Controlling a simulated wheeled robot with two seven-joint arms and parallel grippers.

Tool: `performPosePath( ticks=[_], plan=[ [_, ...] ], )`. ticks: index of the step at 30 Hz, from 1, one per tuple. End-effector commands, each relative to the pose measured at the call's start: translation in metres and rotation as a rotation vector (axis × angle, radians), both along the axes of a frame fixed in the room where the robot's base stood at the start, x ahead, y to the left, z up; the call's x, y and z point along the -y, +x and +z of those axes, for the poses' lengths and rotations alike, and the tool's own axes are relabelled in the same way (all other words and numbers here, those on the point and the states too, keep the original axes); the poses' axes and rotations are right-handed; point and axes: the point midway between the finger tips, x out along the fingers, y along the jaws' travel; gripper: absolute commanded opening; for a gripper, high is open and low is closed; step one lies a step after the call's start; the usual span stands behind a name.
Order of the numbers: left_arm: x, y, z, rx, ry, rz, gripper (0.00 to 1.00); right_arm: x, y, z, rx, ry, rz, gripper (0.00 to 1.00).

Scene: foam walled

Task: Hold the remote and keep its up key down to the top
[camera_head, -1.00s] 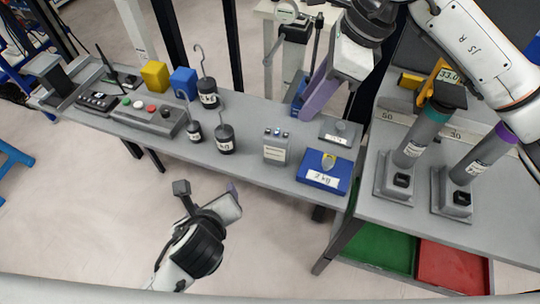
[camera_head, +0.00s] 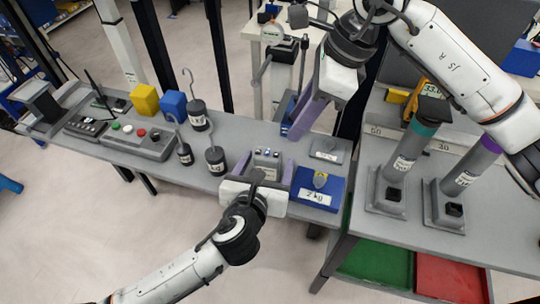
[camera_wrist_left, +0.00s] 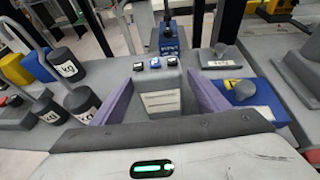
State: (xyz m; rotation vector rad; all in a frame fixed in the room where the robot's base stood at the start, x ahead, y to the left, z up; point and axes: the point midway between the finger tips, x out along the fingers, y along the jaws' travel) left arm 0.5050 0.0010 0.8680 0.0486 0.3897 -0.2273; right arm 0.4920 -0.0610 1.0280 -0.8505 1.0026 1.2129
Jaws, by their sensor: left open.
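A small grey box with three keys on top and a white label, which looks like the remote (camera_head: 267,157), stands on the grey bench. My left gripper (camera_head: 268,166) is open, its purple fingers on either side of the box.
Hooked black weights (camera_head: 215,161) stand to the left. Farther left are a button panel (camera_head: 137,139) and yellow and blue cubes. A blue-based stand (camera_head: 290,105) is behind.

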Motion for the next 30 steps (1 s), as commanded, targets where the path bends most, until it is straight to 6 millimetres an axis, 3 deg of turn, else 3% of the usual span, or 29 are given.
performPosePath(
  ticks=[3,9,19,28,30],
  plan=[
    [0.004,0.017,-0.007,-0.001,-0.001,0.002,0.69,0.0,0.0,0.0,0.0,0.0,0.0,0.31],
    [0.008,0.034,-0.014,-0.002,-0.002,0.002,0.69,0.0,0.0,0.0,0.0,0.0,0.0,0.31],
    [0.008,0.037,-0.015,-0.002,-0.003,0.002,0.69,0.0,0.0,0.0,0.0,0.0,0.0,0.31],
    [0.008,0.037,-0.016,-0.002,-0.002,0.001,0.21,0.0,0.0,0.0,0.0,0.0,0.0,0.31],
    [0.008,0.036,-0.016,-0.002,-0.002,0.001,0.21,0.0,0.0,0.0,0.0,0.0,0.0,0.19]
  ],
)
